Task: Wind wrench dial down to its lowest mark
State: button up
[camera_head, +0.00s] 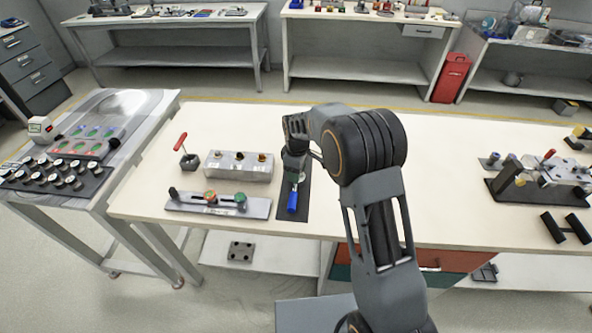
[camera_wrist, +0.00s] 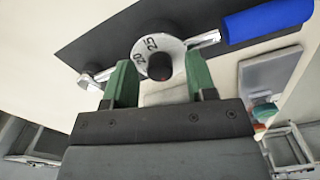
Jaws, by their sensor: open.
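The wrench lies on a dark mat (camera_head: 309,206) on the white bench, its blue handle (camera_head: 292,202) toward the front edge. In the wrist view its blue handle (camera_wrist: 266,20) is at the upper right. In the head view my gripper (camera_head: 296,150) points down over the wrench, and the dial is mostly hidden.
A metal block with brass fittings (camera_head: 239,167) and a plate with coloured knobs (camera_head: 217,205) stand left of the mat. A fixture (camera_head: 540,180) is at the far right. The bench between my arm and that fixture is clear.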

notch_tip(320, 180, up, 14)
dwell(0.6)
jog(key=shift+f, duration=0.1)
dwell(0.4)
